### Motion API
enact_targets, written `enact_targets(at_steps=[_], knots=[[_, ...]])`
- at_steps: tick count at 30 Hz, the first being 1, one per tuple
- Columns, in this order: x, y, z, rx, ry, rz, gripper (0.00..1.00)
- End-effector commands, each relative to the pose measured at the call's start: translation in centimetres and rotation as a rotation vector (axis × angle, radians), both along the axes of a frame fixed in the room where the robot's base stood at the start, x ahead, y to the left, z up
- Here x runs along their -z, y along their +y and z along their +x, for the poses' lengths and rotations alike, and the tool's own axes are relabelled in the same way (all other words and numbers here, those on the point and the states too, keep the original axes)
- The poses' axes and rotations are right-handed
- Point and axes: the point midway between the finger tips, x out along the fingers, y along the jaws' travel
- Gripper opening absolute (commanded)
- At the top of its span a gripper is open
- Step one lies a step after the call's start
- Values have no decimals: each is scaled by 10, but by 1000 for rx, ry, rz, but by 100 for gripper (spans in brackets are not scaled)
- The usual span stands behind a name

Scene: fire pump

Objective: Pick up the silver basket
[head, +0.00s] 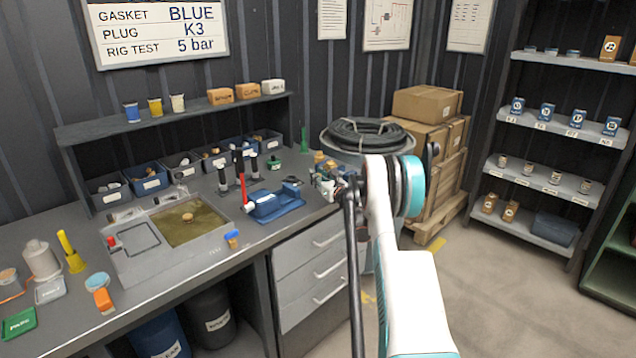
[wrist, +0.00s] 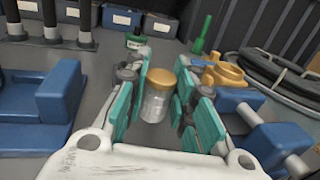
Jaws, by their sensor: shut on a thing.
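The silver basket (wrist: 155,101), a small silver cylinder with a gold-coloured top, stands upright between the fingers of my gripper (wrist: 160,88) in the wrist view. The teal finger pads lie on its left and right sides, and my gripper is shut on it. In the head view, my gripper (head: 328,184) is low over the right end of the workbench, partly hidden by my arm. I cannot clearly make out the basket there. Whether its base touches the bench is hard to tell.
A blue vise (head: 275,203) stands left of my gripper. A brass fitting (wrist: 222,72) and a green bottle (wrist: 203,35) are behind it, with a coiled black hose (head: 365,135) to the right. A small green-labelled item (wrist: 137,40) stands behind the left finger.

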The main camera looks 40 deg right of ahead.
Motion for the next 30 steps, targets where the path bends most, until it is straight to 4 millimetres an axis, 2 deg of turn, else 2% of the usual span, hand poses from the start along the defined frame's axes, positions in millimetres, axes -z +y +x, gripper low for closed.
enact_targets(at_steps=[1,9,15,21,30], knots=[[-15,0,0,0,0,0,7],[-90,0,0,0,0,0,7],[-136,0,0,0,0,0,7],[-161,0,0,0,0,0,7],[-169,0,0,0,0,0,7]])
